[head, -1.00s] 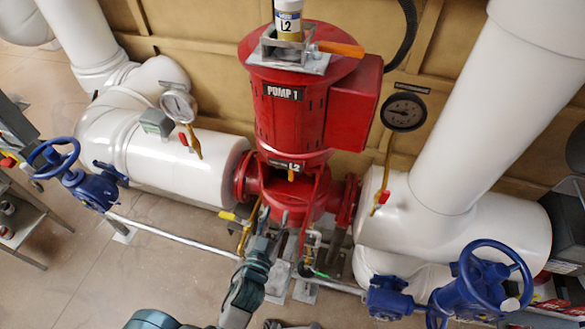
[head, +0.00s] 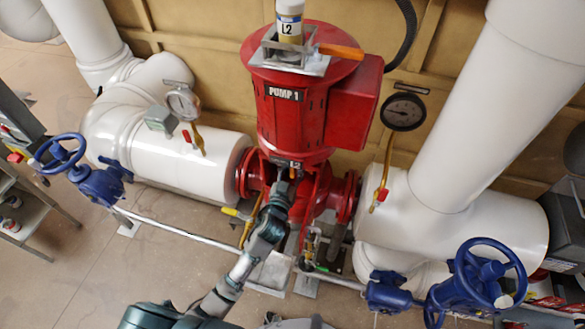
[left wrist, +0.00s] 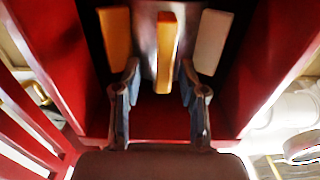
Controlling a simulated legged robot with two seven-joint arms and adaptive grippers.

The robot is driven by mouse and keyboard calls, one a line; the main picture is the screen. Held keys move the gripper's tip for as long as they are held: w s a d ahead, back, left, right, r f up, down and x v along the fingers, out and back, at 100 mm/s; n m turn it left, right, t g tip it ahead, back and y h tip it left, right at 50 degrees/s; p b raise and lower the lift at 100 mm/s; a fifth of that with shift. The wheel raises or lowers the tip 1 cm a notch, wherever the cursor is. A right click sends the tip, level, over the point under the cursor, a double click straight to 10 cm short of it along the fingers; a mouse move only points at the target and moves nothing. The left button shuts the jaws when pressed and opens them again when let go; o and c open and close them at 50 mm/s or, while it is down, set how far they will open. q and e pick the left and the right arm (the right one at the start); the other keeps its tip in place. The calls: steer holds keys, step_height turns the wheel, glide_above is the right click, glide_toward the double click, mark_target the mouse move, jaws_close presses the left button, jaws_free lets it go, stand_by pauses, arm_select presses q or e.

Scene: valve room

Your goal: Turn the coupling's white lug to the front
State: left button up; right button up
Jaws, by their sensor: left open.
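The coupling (left wrist: 188,24) fills the top of the left wrist view, inside a red housing. It carries an orange-yellow lug (left wrist: 115,40) at left, a yellow lug (left wrist: 166,50) in the middle and a whitish lug (left wrist: 211,42) at right. My left gripper (left wrist: 160,82) is open, with one finger on each side of the middle yellow lug's lower end; contact is not clear. The white lug is to the right of both fingers. In the head view my left gripper (head: 284,178) is at the opening of the red pump (head: 290,110), largely hiding the coupling. My right gripper is not seen.
Red housing walls (left wrist: 276,60) stand close on both sides of the gripper. White pipes (head: 180,165) flank the pump, with a gauge (head: 403,112) at right. Blue handwheels stand at far left (head: 58,155) and lower right (head: 490,272).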

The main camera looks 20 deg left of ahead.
arm_select(q)
steer(key=shift+c, duration=0.4)
steer(key=c, duration=0.5)
steer(key=shift+a, duration=0.15)
jaws_close()
steer(key=shift+a, duration=0.1)
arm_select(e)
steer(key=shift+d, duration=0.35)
